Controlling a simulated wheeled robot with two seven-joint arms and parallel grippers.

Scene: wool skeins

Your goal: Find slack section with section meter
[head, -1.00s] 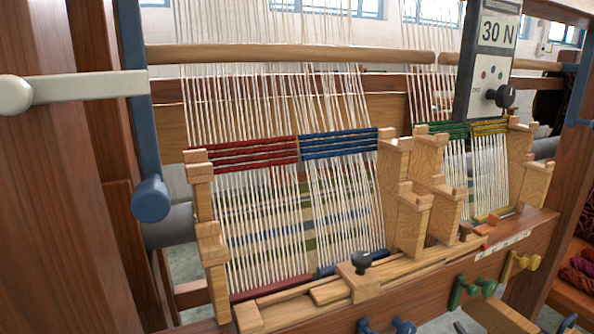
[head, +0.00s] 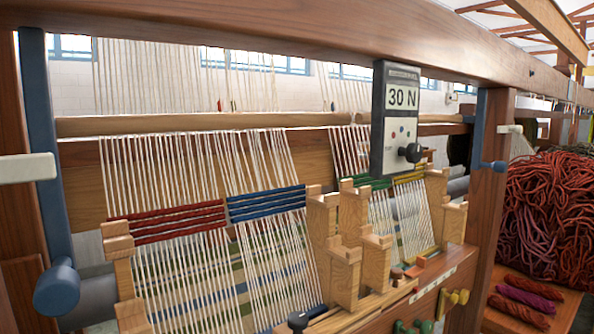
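The section meter (head: 397,118) is a grey box in front of the loom, with a display reading 30 N, several small coloured dots and a black knob (head: 410,152). Which section it is set to cannot be told. The pale warp runs in sections marked by coloured bands: red (head: 180,222), blue (head: 266,204), green (head: 366,183) and yellow (head: 410,177). The meter hangs in front of part of the green and yellow sections. No section clearly looks slacker than the others. Neither of my grippers is in view.
Wooden stepped blocks (head: 345,240) stand between the blue and green sections. Yellow (head: 455,298) and green (head: 410,327) pegs sit at the lower front. A thick beam (head: 300,40) crosses the top. A wool pile (head: 545,205) and several skeins (head: 530,300) lie at right.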

